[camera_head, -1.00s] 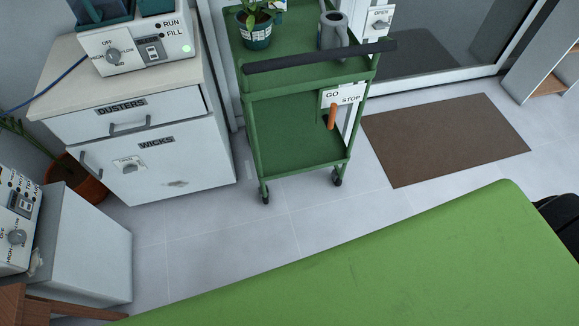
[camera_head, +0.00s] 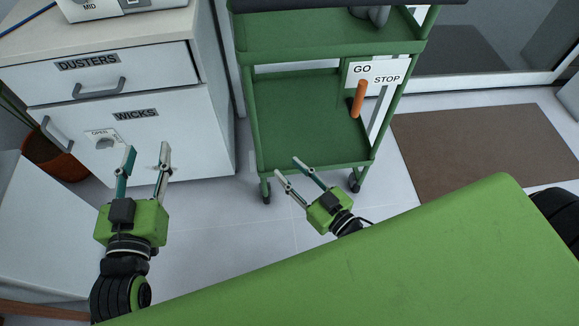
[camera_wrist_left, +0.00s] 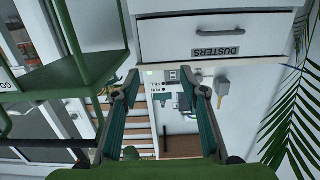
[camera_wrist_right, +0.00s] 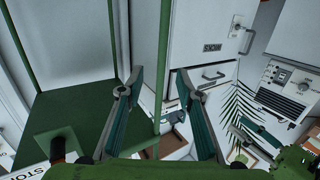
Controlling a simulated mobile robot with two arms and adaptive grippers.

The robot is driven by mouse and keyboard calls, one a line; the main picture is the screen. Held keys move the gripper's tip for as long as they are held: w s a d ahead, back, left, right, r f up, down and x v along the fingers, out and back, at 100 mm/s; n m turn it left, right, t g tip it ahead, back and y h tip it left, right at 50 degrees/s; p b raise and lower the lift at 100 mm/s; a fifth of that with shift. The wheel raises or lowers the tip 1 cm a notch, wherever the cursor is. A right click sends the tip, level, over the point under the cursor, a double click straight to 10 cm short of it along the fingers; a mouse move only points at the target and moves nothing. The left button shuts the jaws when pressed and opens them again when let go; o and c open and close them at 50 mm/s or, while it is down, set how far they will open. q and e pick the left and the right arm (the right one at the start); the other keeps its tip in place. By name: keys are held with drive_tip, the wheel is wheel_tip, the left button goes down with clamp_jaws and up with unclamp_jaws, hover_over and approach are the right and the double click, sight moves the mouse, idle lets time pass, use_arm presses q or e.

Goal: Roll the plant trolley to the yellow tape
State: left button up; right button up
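The green plant trolley (camera_head: 290,125) stands upright ahead of me, its black handle bar (camera_head: 330,4) cut off by the top edge. A GO/STOP plate (camera_head: 384,72) with an orange lever (camera_head: 358,99) is on its right side; the lever is upright, nearer GO. The trolley also shows in the left wrist view (camera_wrist_left: 75,72) and the right wrist view (camera_wrist_right: 70,112). My left gripper (camera_head: 147,148) is open and empty before the WICKS drawer. My right gripper (camera_head: 289,167) is open and empty, in front of the trolley's lower shelf in the picture. No yellow tape is in view.
A white cabinet (camera_head: 190,135) with DUSTERS and WICKS drawers stands close left of the trolley. A brown mat (camera_head: 475,150) lies to its right, before a glass door. A green surface (camera_head: 400,255) fills the lower right. Grey floor shows between.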

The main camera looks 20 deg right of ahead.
sight(258, 137)
use_arm(q)
drive_tip(key=shift+s+r+t, duration=0.15)
drive_tip(key=shift+r+t, duration=0.05)
drive_tip(key=shift+r, duration=0.5)
drive_tip(key=shift+s+r+t, duration=0.1)
drive_tip(key=shift+r+t, duration=0.1)
drive_tip(key=shift+r, duration=0.5)
use_arm(e)
drive_tip(key=shift+w+a+r+t+y, duration=0.1)
drive_tip(key=shift+w+r+t+y, duration=0.1)
drive_tip(key=shift+r, duration=0.25)
drive_tip(key=shift+w+a+r+t+y, duration=0.1)
drive_tip(key=shift+w+r+y, duration=0.1)
drive_tip(key=shift+r, duration=0.25)
use_arm(q)
drive_tip(key=shift+b, duration=0.3)
